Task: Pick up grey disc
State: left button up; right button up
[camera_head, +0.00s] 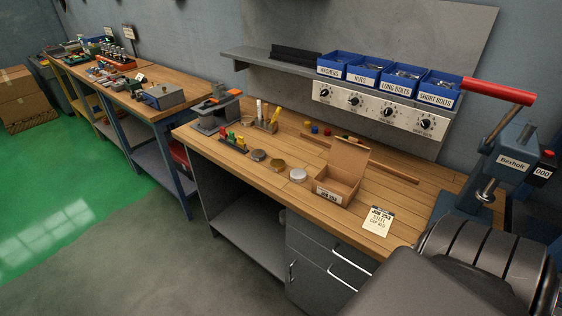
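Three small round discs lie in a row on the wooden bench top, left of an open cardboard box. The disc nearest the box is a light silver-grey disc (298,174). Beside it is a brass-coloured disc (277,165). The leftmost is a darker brown-grey disc (259,155). All three are uncovered and apart from each other. Neither of my grippers is in view. A dark ribbed part of my own body fills the lower right corner and hides that end of the bench.
The open cardboard box (337,184) stands right of the discs, with a printed card (378,221) beyond it. A red-handled press (500,165) stands at the right. Labelled blue bins (388,77) sit on a shelf. Pegs (235,141) and a vise (216,113) are left.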

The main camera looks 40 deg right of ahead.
aim_at(259, 155)
jog(key=u, duration=0.05)
jog(key=k, duration=0.15)
jog(key=z, duration=1.55)
jog(key=i, duration=0.15)
jog(key=z, duration=0.15)
